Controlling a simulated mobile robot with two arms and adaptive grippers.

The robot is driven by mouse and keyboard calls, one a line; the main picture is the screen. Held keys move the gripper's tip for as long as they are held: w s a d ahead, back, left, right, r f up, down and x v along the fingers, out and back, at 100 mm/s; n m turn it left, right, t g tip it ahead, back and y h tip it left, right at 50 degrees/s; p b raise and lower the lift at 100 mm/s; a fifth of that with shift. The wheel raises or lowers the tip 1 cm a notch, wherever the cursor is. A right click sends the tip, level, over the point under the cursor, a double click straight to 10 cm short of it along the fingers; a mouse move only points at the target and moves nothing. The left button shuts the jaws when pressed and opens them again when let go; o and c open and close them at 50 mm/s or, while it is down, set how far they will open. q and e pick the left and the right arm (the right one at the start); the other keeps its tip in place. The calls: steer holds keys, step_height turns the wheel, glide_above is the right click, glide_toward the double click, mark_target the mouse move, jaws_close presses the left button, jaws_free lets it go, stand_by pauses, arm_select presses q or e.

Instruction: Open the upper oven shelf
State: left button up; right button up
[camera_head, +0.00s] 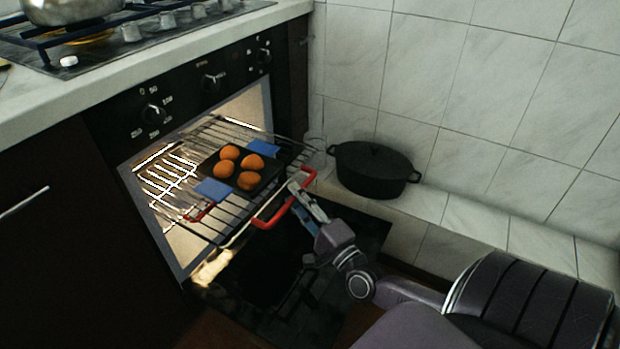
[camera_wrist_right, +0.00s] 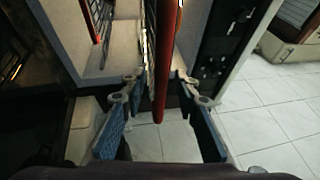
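The oven (camera_head: 155,100) is open, with its dark door (camera_head: 280,285) folded down. A wire shelf (camera_head: 225,228) with a red front handle (camera_head: 280,211) sticks out of the oven. It carries a dark tray with blue grips (camera_head: 212,190) and several round orange-brown pieces (camera_head: 228,153). My right gripper (camera_head: 304,205) is at the red handle. In the right wrist view, the red bar (camera_wrist_right: 163,60) runs between the spread fingers of this gripper (camera_wrist_right: 162,95), with gaps on both sides. My left gripper is not in view.
A black lidded pot (camera_head: 374,170) stands on the tiled ledge to the right, with a clear glass (camera_head: 315,152) beside it. A hob with a metal pot (camera_head: 70,10) is above the oven. Tiled wall bounds the right side.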

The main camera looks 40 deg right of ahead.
steer(key=s+f, duration=0.2)
steer(key=s, duration=0.9)
steer(key=shift+a, duration=0.35)
